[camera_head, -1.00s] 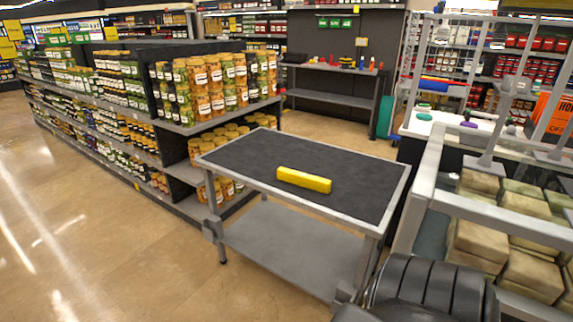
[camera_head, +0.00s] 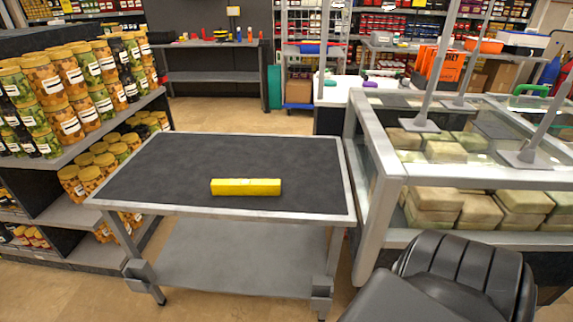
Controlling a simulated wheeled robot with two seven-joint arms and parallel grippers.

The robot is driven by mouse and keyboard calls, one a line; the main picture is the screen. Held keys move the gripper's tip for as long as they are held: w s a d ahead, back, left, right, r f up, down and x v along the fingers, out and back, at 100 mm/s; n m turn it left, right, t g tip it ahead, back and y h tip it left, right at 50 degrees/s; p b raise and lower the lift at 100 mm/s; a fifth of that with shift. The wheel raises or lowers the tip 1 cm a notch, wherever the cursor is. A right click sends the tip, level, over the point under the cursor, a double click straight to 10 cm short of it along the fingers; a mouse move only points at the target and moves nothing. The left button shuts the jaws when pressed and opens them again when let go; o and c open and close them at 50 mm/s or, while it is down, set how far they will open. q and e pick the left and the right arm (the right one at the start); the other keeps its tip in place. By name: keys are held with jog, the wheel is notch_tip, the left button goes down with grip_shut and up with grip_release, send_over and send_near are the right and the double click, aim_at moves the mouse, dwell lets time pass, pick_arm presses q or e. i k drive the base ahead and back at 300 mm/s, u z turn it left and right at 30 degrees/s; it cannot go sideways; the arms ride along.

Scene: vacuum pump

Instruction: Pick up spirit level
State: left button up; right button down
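The yellow spirit level (camera_head: 246,187) is a short bar lying flat on the dark top of a grey metal table (camera_head: 180,165). It lies near the table's front edge, right of the middle, with its long side roughly along that edge. Nothing touches it from above. A black rounded part at the lower right looks like my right arm, but its gripper is not shown. My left gripper is not in view.
Shelves of jars (camera_head: 70,105) stand close on the table's left. A glass-sided display case (camera_head: 372,200) with wrapped blocks stands close on its right. The rest of the table top is bare. Another table (camera_head: 210,75) stands farther back.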

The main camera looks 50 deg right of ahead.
aim_at(220, 187)
jog(key=z, duration=0.9)
jog(key=i, duration=0.85)
jog(key=z, duration=0.7)
